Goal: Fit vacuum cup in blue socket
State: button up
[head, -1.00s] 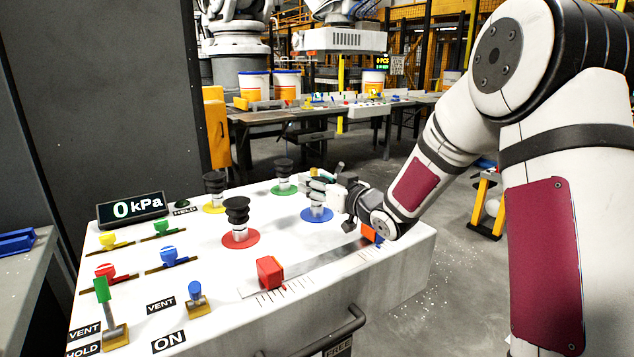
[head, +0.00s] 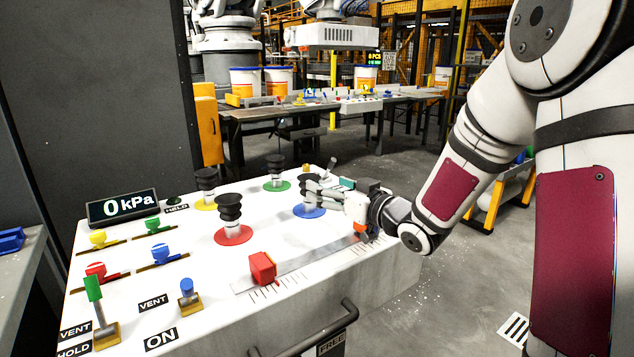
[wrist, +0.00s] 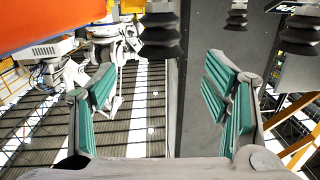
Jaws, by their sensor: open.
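A black bellows vacuum cup (head: 311,181) stands upright, as far as I can see, on a silver stem over the blue socket (head: 309,212). My gripper (head: 319,190) is open at the cup's right side, and its fingers partly cover the cup and stem. I cannot tell whether they touch it or how deep the cup sits. In the wrist view a black cup (wrist: 161,36) shows beyond the gap between the green-padded fingers (wrist: 160,95), with nothing held between the pads.
Similar black cups stand at the red (head: 230,208), yellow (head: 206,179) and green (head: 275,163) sockets. A gauge (head: 122,208) reads 0 kPa. A red slider block (head: 263,268), coloured knobs and a green-topped lever (head: 94,290) occupy the front and left of the panel.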

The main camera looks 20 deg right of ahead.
jog(key=shift+v, duration=2)
